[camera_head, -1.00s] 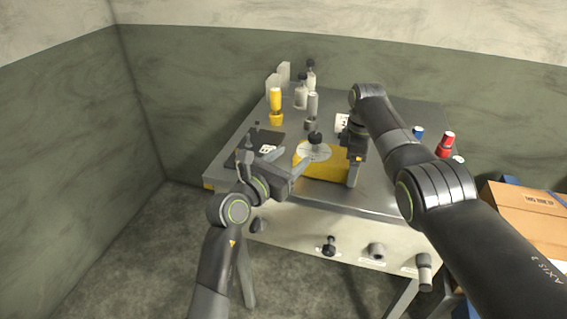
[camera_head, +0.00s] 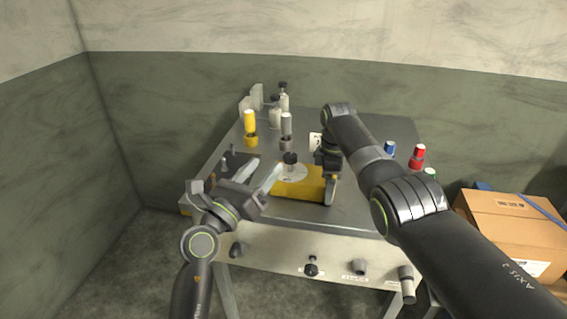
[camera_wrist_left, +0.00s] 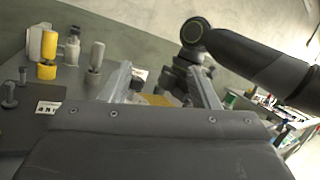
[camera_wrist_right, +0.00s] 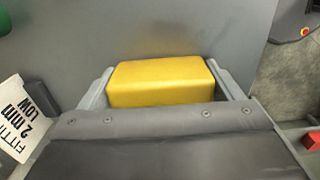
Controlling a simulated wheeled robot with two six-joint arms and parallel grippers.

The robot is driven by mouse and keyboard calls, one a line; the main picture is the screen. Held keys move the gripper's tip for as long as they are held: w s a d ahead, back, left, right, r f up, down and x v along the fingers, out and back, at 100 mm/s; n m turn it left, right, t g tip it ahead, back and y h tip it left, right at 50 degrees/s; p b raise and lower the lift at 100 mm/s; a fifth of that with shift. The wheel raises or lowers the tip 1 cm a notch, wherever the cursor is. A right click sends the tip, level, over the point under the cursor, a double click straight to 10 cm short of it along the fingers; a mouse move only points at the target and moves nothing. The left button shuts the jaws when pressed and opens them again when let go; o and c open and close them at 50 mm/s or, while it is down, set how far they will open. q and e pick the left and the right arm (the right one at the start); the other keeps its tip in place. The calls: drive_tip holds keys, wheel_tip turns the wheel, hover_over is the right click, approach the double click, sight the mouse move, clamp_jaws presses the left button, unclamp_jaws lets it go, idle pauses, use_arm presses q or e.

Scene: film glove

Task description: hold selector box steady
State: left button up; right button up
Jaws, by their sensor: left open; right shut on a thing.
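The selector box is a yellow block (camera_head: 308,192) on the grey bench, with a pale round dial plate (camera_head: 298,176) and a black knob (camera_head: 291,158) on top. My right gripper (camera_head: 328,185) is shut on its right part. In the right wrist view the yellow box (camera_wrist_right: 160,82) sits between both fingers; its dial is out of sight there. My left gripper (camera_head: 262,174) is open and empty at the box's left side, its fingers pointing toward the dial. In the left wrist view a strip of yellow (camera_wrist_left: 158,99) shows between the open left fingers.
A dark mat (camera_head: 238,163) with a small post lies left of the box. Yellow (camera_head: 250,123) and grey (camera_head: 286,125) capped cylinders and bottles stand behind. Blue, red (camera_head: 417,156) and green pieces stand right. Knobs line the bench front. A cardboard box (camera_head: 510,225) is at right.

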use_arm(q)
drive_tip(key=s+a+r+n+t+y, duration=0.1)
drive_tip(key=a+r+n+t+y, duration=0.4)
drive_tip(key=n, duration=0.7)
drive_tip(key=a+r+n+t+y, duration=0.15)
drive_tip(key=a+n+y, duration=0.25)
drive_tip(key=n, duration=0.5)
drive_tip(key=n+g+h, duration=0.6)
drive_tip(key=n+g, duration=0.3)
drive_tip(key=n, duration=0.3)
approach(286, 160)
drive_tip(key=x, duration=1)
drive_tip(key=shift+w+d, duration=0.1)
drive_tip(key=shift+d, duration=0.05)
